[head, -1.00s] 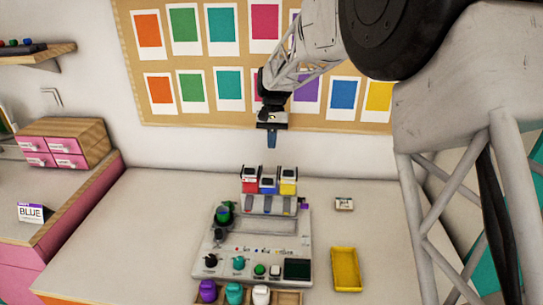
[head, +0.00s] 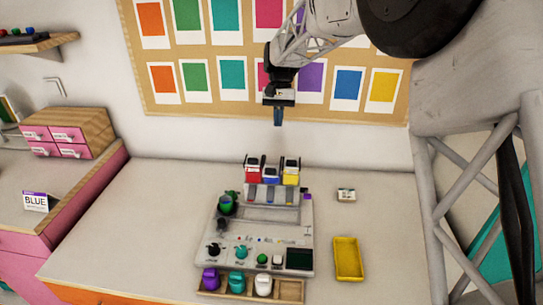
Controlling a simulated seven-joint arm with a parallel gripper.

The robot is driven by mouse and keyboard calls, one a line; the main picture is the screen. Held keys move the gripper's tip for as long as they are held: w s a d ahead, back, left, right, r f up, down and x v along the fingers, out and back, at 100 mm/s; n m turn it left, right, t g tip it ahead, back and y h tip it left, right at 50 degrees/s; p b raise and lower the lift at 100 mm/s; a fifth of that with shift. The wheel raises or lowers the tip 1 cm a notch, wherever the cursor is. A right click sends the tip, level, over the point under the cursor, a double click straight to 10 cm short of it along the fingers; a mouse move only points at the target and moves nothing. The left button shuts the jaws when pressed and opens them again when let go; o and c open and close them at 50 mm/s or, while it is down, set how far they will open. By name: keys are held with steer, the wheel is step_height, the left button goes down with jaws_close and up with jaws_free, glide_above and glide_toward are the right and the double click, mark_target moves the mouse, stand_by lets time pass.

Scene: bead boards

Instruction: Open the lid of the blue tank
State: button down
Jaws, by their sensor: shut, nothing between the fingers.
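The blue tank (head: 271,176) stands between the red tank (head: 253,174) and the yellow tank (head: 290,175) at the back of the grey machine on the table. It is small in the head view, and I cannot tell whether its lid is raised or down. My gripper (head: 278,119) is shut and empty, pointing down in the air. In the picture it is above the tanks, in front of the wall board's lower edge, and apart from the tanks.
The grey machine (head: 228,252) carries knobs, a dark screen and a green cup (head: 226,205). A wooden tray (head: 290,291) with purple, teal and white items is in front. A yellow tray (head: 347,259) stands right.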

steer(key=s+d+r+t, duration=0.2)
steer(key=s+d+r, duration=0.1)
steer(key=s+d, duration=0.5)
steer(key=s+d+r+t, duration=0.1)
steer(key=s+d+r, duration=0.4)
steer(key=s, duration=0.5)
steer(key=s+d+f+t, duration=0.2)
steer(key=s+d+f, duration=0.15)
steer(key=s, duration=0.45)
steer(key=s+d+f+t, duration=0.2)
steer(key=s+d, duration=0.2)
steer(key=s, duration=0.4)
steer(key=w+a+f+m+t, duration=0.3)
steer(key=a+f+m+t, duration=0.4)
steer(key=a+m, duration=0.2)
steer(key=w+a+f+m+t, duration=0.4)
steer(key=a+f+m+t, duration=0.4)
steer(key=a, duration=0.5)
steer(key=shift+m, duration=0.5)
steer(key=shift+w, duration=0.2)
